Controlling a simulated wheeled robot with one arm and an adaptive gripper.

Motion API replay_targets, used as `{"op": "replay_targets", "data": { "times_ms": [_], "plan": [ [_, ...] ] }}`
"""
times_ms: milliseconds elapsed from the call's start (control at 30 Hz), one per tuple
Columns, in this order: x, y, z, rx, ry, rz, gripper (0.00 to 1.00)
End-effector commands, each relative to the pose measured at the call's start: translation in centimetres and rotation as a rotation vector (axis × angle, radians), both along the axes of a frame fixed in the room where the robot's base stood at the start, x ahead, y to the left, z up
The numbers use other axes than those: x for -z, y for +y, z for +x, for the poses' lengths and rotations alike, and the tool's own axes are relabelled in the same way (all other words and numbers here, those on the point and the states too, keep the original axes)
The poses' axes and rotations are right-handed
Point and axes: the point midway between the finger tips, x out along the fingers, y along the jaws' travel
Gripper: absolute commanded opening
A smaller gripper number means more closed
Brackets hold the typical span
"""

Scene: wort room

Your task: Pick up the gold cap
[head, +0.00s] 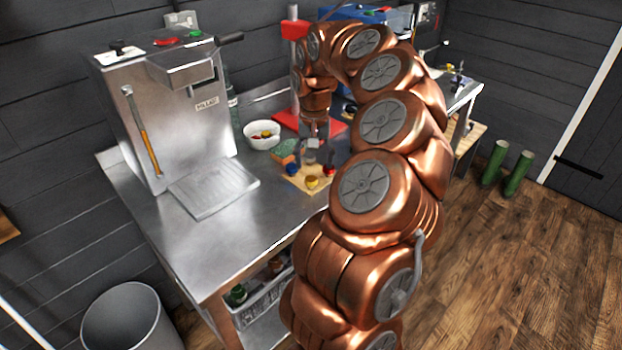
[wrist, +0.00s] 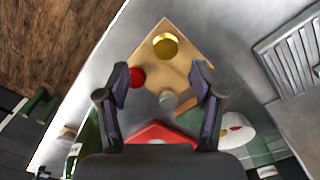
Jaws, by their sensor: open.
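The gold cap (head: 312,182) sits at the near corner of a small wooden board (head: 320,187) on the steel bench. In the wrist view the gold cap (wrist: 165,45) lies beyond my fingertips, near the board's top corner. My gripper (wrist: 161,78) is open and empty, pointing down over the board, with its fingers either side of a grey cap (wrist: 168,99). A red cap (wrist: 137,77) is close to the left finger. A blue cap (head: 291,169) shows at the board's left in the head view; I cannot make it out in the wrist view.
A steel machine (head: 165,115) with a drip tray (head: 213,188) stands left of the board. A white bowl (head: 262,136), a sponge (head: 284,150) and a red-based press (head: 290,120) are behind it. The bench front is clear. A bin (head: 128,318) stands on the floor.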

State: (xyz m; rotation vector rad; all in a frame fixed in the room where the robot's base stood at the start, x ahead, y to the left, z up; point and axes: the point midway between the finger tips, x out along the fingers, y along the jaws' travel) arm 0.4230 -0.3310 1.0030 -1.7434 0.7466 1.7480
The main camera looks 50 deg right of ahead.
Motion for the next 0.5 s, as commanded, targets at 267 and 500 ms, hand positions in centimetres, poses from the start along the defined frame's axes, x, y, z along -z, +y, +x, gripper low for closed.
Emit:
{"op": "replay_targets", "data": {
  "times_ms": [267, 500],
  "plan": [
    [3.0, 0.6, 0.4, -0.002, 0.003, 0.003, 0.67],
    [4.8, 0.6, 0.5, 0.000, -0.004, 0.001, 0.67]
  ]
}}
